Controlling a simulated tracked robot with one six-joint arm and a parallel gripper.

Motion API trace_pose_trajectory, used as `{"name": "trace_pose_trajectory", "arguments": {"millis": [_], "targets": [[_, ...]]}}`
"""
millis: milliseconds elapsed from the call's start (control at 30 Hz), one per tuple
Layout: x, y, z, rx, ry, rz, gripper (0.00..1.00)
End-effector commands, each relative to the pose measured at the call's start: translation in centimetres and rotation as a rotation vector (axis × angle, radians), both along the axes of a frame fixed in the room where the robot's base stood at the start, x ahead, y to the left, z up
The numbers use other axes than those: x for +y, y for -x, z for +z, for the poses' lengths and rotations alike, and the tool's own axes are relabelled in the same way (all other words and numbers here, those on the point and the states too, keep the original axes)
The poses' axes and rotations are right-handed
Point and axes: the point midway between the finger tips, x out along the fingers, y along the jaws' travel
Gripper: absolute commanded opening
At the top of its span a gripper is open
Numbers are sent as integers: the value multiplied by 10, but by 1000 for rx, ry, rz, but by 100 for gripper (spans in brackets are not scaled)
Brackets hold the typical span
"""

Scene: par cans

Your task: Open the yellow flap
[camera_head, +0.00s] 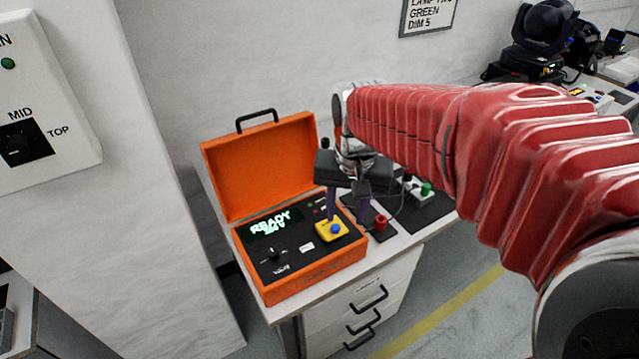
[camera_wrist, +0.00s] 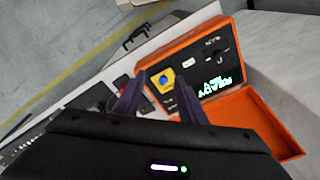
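The yellow flap (camera_head: 326,236) is a small yellow square piece on the black panel of the orange case, with a round blue button (camera_head: 336,229) at it. I cannot tell how far the flap is tilted. It also shows in the wrist view (camera_wrist: 167,74), with the blue spot on it. My gripper (camera_head: 348,220) points down over the right part of the case, close to the flap. Its two purple fingers are apart with nothing seen between them. In the wrist view my gripper (camera_wrist: 158,82) has its fingertips on either side of the flap in the picture; contact cannot be told.
The orange case (camera_head: 300,287) stands on a white-topped drawer cabinet, its lid (camera_head: 262,165) raised at the back. The panel has a lit READY display (camera_head: 270,225) and a knob. A red button (camera_head: 381,222) and a green button (camera_head: 427,188) stand to the right. A wall borders the left.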

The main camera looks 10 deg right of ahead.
Motion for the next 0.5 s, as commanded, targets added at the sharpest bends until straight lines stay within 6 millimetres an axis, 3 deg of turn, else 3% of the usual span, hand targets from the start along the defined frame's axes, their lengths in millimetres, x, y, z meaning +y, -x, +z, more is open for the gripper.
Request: {"name": "trace_pose_trajectory", "arguments": {"millis": [300, 500], "targets": [[0, -55, -9, 98, -31, -357, 37], [0, -76, 2, 114, -46, -597, 37]]}}
